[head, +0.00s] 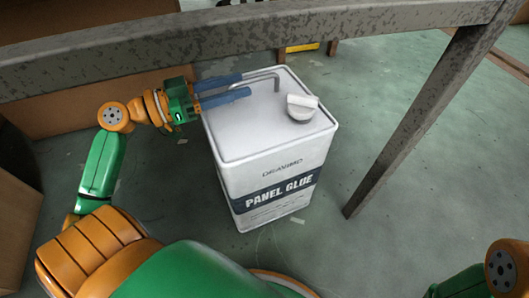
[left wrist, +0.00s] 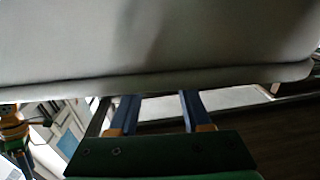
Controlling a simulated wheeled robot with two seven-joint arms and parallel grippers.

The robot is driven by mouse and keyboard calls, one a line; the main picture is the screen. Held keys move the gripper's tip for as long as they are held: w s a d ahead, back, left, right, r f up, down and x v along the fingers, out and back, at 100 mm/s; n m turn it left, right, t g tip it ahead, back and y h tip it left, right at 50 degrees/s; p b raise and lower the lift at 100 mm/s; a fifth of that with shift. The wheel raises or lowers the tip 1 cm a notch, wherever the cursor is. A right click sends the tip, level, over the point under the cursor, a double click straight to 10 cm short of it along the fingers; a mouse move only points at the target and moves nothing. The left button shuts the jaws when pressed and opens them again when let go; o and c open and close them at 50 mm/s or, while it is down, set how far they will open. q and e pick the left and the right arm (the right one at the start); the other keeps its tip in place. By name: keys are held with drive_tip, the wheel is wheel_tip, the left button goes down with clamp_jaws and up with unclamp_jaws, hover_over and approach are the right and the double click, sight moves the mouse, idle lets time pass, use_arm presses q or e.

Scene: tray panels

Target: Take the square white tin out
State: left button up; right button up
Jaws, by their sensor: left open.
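The square white tin (head: 265,165), labelled PANEL GLUE, stands upright on the floor. It has a white cap (head: 301,107) and a bent grey handle (head: 264,78) on top. My left gripper (head: 247,84) reaches in from the left over the tin's top. Its two blue fingers are open, with their tips at the near end of the handle; I cannot tell whether the handle lies between them. In the left wrist view the open fingers (left wrist: 158,96) point at a pale surface (left wrist: 150,40), seemingly the tin's. My right gripper is out of view.
A worn grey metal beam (head: 250,35) crosses above and behind the tin, and a leg (head: 415,115) slants down at its right. Brown cardboard (head: 80,95) lies behind my left arm.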

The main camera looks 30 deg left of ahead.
use_arm(q)
drive_tip(key=x, duration=0.3)
drive_tip(key=shift+w+b, duration=0.1)
drive_tip(key=shift+b, duration=0.25)
clamp_jaws()
drive_tip(key=shift+r, duration=0.1)
idle(0.9)
